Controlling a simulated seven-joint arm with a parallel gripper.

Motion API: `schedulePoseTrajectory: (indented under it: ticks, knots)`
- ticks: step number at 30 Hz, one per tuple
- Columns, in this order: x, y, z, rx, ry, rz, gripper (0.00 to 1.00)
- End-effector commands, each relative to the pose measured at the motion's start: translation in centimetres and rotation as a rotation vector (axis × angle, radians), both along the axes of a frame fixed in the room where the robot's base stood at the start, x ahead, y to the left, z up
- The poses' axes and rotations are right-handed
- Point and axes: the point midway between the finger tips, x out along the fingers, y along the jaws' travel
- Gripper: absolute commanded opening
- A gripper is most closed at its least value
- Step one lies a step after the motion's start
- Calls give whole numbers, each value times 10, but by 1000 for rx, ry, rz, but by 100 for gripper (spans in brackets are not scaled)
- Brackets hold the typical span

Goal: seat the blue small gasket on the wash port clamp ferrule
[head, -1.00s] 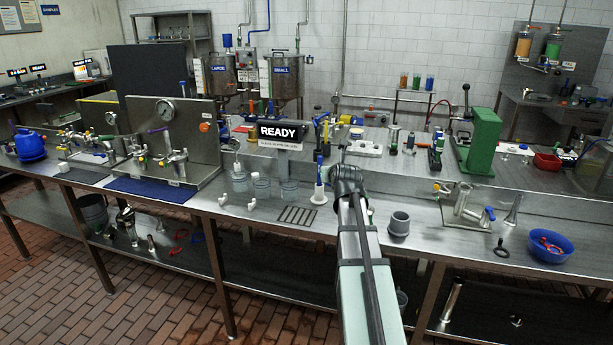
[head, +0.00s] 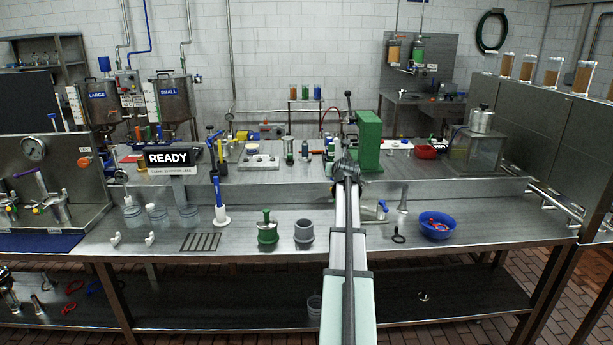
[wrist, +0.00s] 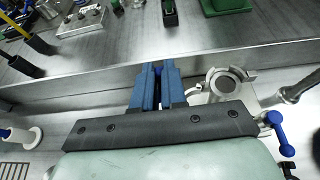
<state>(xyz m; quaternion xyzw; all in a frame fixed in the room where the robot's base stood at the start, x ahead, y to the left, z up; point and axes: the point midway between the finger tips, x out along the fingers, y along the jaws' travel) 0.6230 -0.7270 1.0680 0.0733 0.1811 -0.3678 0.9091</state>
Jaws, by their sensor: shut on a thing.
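My gripper (wrist: 158,70) is shut, its two blue-grey fingers close together. A small bit of blue shows between the fingertips; I take it for the blue small gasket (wrist: 158,72), mostly hidden by the fingers. Just right of the fingers in the wrist view is a steel fitting with a round, upward-facing ferrule (wrist: 228,82), apart from the gasket. I cannot read a label naming it the wash port. Its blue valve handle (wrist: 277,132) lies further right. In the head view my wrist hides the fingers and part of this fitting; its blue handle (head: 382,206) shows.
A grey cup (head: 304,231) and green piece (head: 267,231) stand left of my arm. A steel cone (head: 403,200), black ring (head: 398,239) and blue bowl (head: 437,226) are to the right. A raised shelf edge (head: 270,187) runs behind; a green press (head: 367,140) stands on it.

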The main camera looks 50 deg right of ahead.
Motion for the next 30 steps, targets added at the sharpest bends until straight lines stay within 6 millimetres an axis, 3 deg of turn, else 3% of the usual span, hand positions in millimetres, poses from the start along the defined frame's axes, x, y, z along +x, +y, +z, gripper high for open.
schedulePoseTrajectory:
  ticks: [1,3,10,15,30]
  knots:
    - [-7,-24,1,0,0,-17,0]
    - [-17,-47,2,0,0,-33,0]
    - [-30,-102,7,0,-1,-45,0]
    - [-27,-112,10,-1,-2,-25,0]
    - [-26,-111,10,-2,-1,-16,0]
